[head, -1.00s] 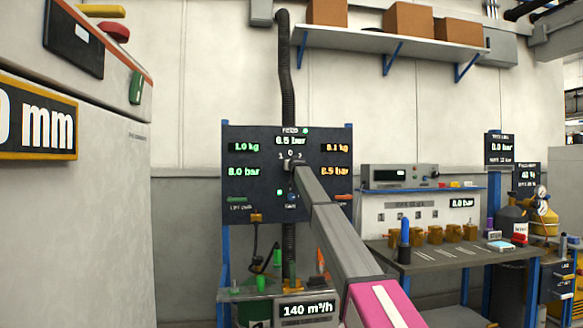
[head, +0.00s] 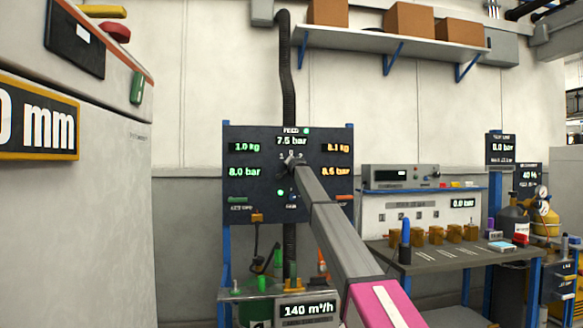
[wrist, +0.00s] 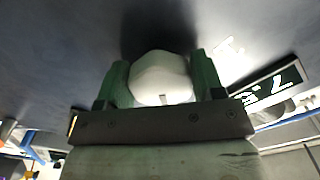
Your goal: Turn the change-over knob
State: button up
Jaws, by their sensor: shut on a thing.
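The change-over knob (wrist: 160,80) is pale and rounded in the wrist view, set against the dark panel face. The two green fingers of my gripper (wrist: 161,70) stand on either side of it and are shut on it. In the head view, my gripper (head: 293,162) is at the upper middle of the dark feed panel (head: 245,205), under the 7.5 bar display (head: 291,141). There the gripper and arm hide most of the knob and part of its position numbers.
Green 1.0 kg and 8.0 bar readouts (head: 244,172) are on the panel's left, orange ones (head: 336,171) on its right. A white cabinet (head: 110,220) stands close on the left. A workbench (head: 440,258) with several brown blocks is at right.

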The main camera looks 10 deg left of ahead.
dwell(0.6)
jog(key=o, duration=0.9)
jog(key=v, duration=1)
jog(key=shift+s+d, duration=0.1)
jog(key=shift+s, duration=0.3)
